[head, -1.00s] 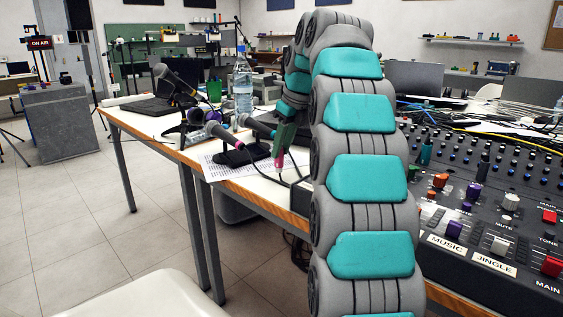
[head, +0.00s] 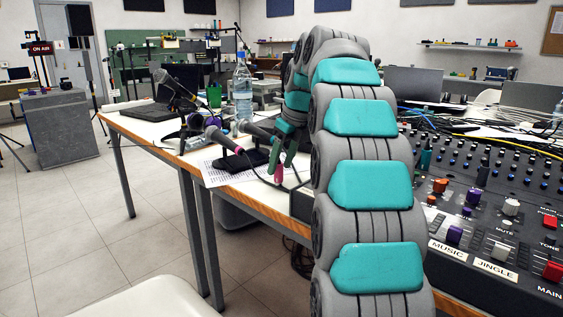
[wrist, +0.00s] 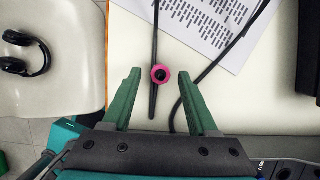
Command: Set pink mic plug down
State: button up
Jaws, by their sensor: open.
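The pink mic plug (wrist: 160,73) shows in the wrist view as a pink ring with a dark centre, seen end-on over the white table. My gripper (wrist: 158,80) is open, with one green finger on each side of the plug and a visible gap to both. In the head view the pink plug (head: 278,174) shows just below the green fingers of my gripper (head: 282,158), near the table's front edge. Whether its lower end touches the tabletop is hard to tell.
Black cables cross the white table (wrist: 130,50) beside the plug. A printed sheet (wrist: 215,25) lies behind it. Microphones on stands (head: 225,140) and a water bottle (head: 243,88) stand to the left. The mixing console (head: 480,200) is at right. A chair seat (wrist: 50,70) with headphones (wrist: 25,53) is beyond the edge.

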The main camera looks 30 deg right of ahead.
jog(key=shift+s+r, duration=0.1)
jog(key=shift+r, duration=0.45)
jog(key=p+v, duration=0.6)
jog(key=v, duration=0.5)
jog(key=shift+p, duration=0.35)
jog(key=s+a+f+n+g, duration=0.3)
jog(key=s+a+f+n, duration=0.9)
jog(key=s+a+n, duration=0.3)
jog(key=s+a+f+n+g, duration=0.1)
jog(key=s+f+n, duration=0.7)
jog(key=s, duration=0.3)
jog(key=s+a+f+n+g+h, duration=0.1)
jog(key=s+a+f+n, duration=0.1)
jog(key=s+f+n, duration=0.6)
jog(key=s+n, duration=0.1)
jog(key=s, duration=0.1)
jog(key=shift+s+a+g, duration=0.25)
jog(key=shift+s+g, duration=0.05)
jog(key=shift+s, duration=0.05)
